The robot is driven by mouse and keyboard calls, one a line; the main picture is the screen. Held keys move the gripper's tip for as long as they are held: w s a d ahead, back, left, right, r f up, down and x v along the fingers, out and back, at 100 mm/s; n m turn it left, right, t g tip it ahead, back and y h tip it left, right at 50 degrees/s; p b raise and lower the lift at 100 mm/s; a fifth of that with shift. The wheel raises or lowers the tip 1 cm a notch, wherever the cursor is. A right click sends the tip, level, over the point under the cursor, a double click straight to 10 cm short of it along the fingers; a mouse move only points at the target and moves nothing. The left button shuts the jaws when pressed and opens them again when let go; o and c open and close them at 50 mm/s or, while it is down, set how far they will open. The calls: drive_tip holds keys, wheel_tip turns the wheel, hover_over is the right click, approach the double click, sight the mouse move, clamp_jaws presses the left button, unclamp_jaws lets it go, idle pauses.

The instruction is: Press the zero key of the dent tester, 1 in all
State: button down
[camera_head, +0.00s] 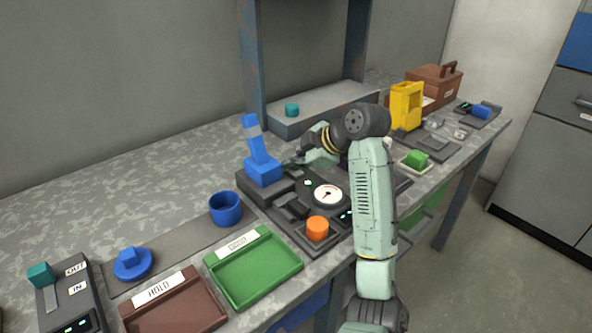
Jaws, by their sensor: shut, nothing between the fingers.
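The dent tester appears to be the dark grey device with a round white dial (328,195) in the middle of the bench. A blue upright lever-like part (262,160) stands at its back left, and small green lights show on its face. I cannot make out which key is the zero key; any label is too small to read. My gripper (291,162) is shut and empty, just right of the blue part and over the back of the device. Its fingertips are small and partly lost against the dark body, so I cannot tell whether they touch anything.
A green tray (254,270), brown HOLD tray (172,305), blue cup (225,208) and IN/OUT box (68,300) lie to the left. A yellow item (406,105) and brown case (436,84) stand right. The back-left bench is clear.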

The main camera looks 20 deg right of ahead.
sight(295, 174)
drive_tip(key=shift+r, duration=0.4)
drive_tip(key=shift+r+p, duration=1.9)
drive_tip(key=shift+r, duration=0.65)
drive_tip(key=shift+f, duration=0.15)
